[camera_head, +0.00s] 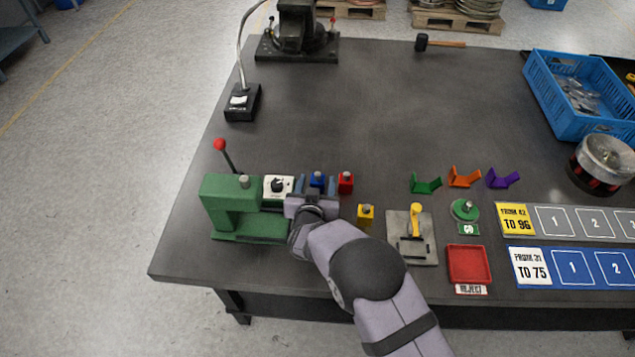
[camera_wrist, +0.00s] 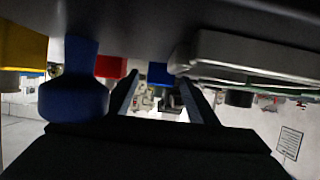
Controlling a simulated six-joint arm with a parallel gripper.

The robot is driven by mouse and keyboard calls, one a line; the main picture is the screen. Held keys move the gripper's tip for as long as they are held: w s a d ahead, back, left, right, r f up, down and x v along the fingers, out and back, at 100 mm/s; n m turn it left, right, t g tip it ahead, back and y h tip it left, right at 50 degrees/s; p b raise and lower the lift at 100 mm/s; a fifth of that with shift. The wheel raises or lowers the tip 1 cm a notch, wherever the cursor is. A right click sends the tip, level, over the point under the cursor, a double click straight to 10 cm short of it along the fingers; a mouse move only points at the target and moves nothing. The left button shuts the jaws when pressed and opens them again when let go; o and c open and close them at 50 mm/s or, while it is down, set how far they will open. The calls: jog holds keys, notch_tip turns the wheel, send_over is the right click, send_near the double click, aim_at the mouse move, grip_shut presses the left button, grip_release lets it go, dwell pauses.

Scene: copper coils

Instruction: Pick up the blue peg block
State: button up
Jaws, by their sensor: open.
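The blue peg block (camera_head: 317,180) stands on the dark bench between the white dial box and the red peg block (camera_head: 346,183). It has a grey peg on top. My gripper (camera_head: 316,185) is open, low over the bench, with one finger on each side of the blue block in the head view. In the wrist view, the blue block (camera_wrist: 160,74) shows in the gap between the two finger tips. I cannot tell how deep it sits between them. The yellow peg block (camera_head: 366,214) is nearer, to the right of my gripper.
The green press (camera_head: 232,207) and white dial box (camera_head: 278,186) stand close to the left of my gripper. A lever plate (camera_head: 422,248) and red reject tray (camera_head: 469,264) lie to the right. Green, orange and purple brackets stand farther right. The bench behind the blocks is clear.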

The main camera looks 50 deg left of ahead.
jog(key=c, duration=1.3)
jog(key=shift+r, duration=0.15)
